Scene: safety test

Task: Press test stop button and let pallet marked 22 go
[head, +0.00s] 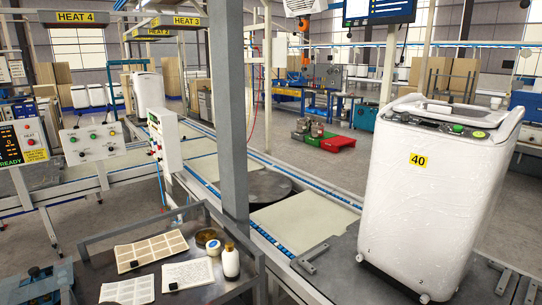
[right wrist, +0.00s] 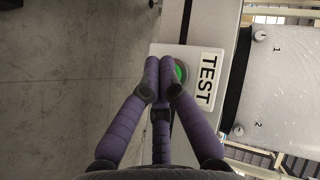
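In the right wrist view a green button (right wrist: 181,72) sits on a pale box beside a white label reading TEST (right wrist: 207,79). My right gripper (right wrist: 163,92) has its purple fingers together in front of the box, and they partly cover the button. I cannot tell whether they touch it. I see no tag reading 22. Neither gripper shows in the head view.
A cart (head: 95,270) with papers, a white bottle (head: 230,262) and a round tin stands at the front left. A grey post (head: 232,110) rises beside it. Control boxes (head: 93,143) stand at the left. A flat pallet (head: 295,222) lies on the conveyor, left of the machine.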

